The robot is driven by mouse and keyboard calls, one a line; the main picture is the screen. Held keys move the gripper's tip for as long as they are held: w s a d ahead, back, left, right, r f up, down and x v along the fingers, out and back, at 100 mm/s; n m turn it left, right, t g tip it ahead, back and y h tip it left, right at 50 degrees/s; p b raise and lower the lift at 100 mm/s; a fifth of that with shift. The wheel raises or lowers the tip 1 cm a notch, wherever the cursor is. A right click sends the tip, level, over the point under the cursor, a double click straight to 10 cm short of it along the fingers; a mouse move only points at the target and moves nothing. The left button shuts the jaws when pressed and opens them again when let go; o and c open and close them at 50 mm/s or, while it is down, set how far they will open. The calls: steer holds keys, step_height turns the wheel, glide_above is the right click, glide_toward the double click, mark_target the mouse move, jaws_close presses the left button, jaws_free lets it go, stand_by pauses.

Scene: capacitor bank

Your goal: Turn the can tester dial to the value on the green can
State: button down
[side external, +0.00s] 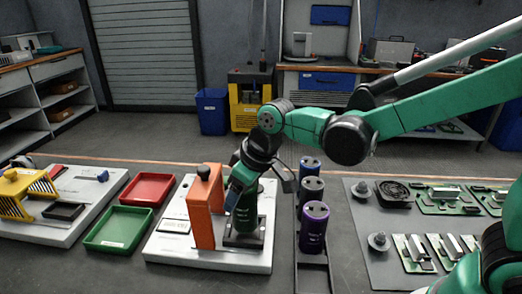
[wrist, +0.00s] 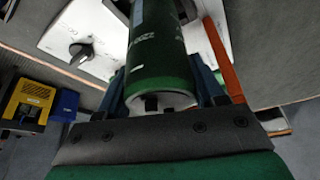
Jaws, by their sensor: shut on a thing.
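My gripper (side external: 243,190) is shut on the green can (side external: 246,214), which is upright at the dark socket of the white can tester (side external: 188,251). I cannot tell whether the can is fully seated. In the wrist view, the green can (wrist: 160,65) lies between the two fingers, with its end toward the camera. White print shows on its side, too small to read. The dial (wrist: 80,52) is a dark knob on a white panel with marks around it; its setting is not readable. The dial is hidden or too small in the side view.
An orange upright frame (side external: 206,210) stands just left of the can. A rack to the right holds a blue can (side external: 310,166), a grey can (side external: 312,188) and a purple can (side external: 314,228). Red (side external: 147,190) and green (side external: 118,229) trays lie left. Circuit boards lie far right.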

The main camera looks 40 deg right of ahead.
steer(key=shift+f, duration=0.2)
steer(key=shift+f, duration=0.3)
steer(key=shift+f, duration=0.45)
stand_by(1.2)
steer(key=shift+c, duration=0.2)
jaws_free()
steer(key=shift+r, duration=4)
